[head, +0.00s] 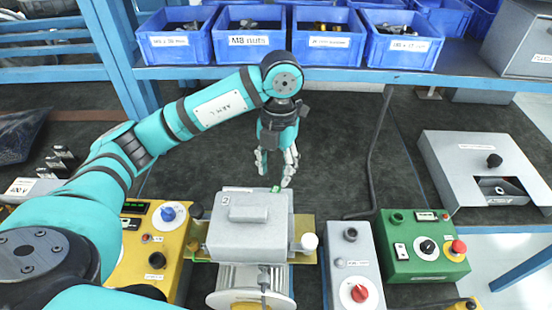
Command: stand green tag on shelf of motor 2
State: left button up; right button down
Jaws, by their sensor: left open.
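A small green piece, likely the green tag (276,189), shows at the back right edge of the housing's top. My left gripper (276,177) points down just behind the housing, with its fingers apart and open. The green piece is right below and between the fingertips, and no finger visibly closes on it. I cannot tell whether it stands upright or leans. My right gripper is not in view.
A grey control box (348,262) and a green control box (420,245) stand right of the motor, a yellow box (150,250) left. A dark cable (377,150) runs behind them. Blue bins (248,40) line the back shelf. The dark mat (330,135) behind the motor is mostly clear.

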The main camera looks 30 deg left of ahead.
aim_at(276, 188)
pick_arm(q)
jog(key=r, duration=0.4)
jog(key=shift+w+r, duration=0.25)
dwell(0.3)
